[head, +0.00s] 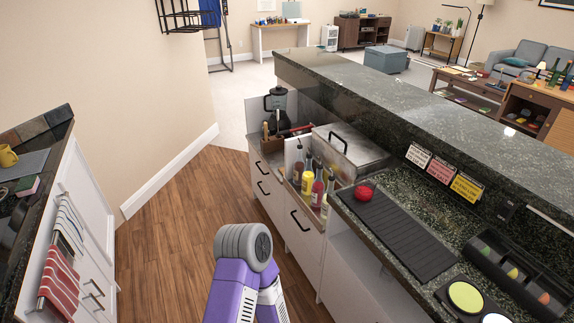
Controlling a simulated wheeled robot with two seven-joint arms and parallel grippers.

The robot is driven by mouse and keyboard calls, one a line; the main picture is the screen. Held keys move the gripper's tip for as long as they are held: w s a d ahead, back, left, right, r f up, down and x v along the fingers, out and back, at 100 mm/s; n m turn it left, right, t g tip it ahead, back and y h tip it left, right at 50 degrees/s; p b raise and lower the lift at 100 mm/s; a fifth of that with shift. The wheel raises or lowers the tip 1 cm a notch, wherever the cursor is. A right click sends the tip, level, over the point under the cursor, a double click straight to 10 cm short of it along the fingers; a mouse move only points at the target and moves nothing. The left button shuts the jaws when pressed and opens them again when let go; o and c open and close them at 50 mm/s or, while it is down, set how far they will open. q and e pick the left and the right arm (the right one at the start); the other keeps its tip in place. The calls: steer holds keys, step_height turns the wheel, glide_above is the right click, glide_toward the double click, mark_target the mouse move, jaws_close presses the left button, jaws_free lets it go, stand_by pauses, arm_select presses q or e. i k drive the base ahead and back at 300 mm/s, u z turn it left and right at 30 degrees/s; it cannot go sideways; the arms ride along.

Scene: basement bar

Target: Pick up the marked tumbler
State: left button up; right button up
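I cannot make out a tumbler with a clear mark in the head view. A small round red item (365,191) sits at the left end of the black bar mat (408,240) on the counter; it is too small to tell whether it is a tumbler. Purple and grey links of one of my arms rise at the bottom centre, in front of the counter. Neither gripper shows.
Bottles (308,180) stand in an open well left of the mat, beside a steel lidded bin (348,152). A black garnish tray (515,275) and coloured round lids (465,297) are at lower right. A raised granite ledge (430,95) runs behind. Wooden floor (170,240) is clear at left.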

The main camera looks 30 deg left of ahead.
mark_target(365, 183)
steer(key=u, duration=2.1)
steer(key=i, duration=3.15)
steer(key=z, duration=2.75)
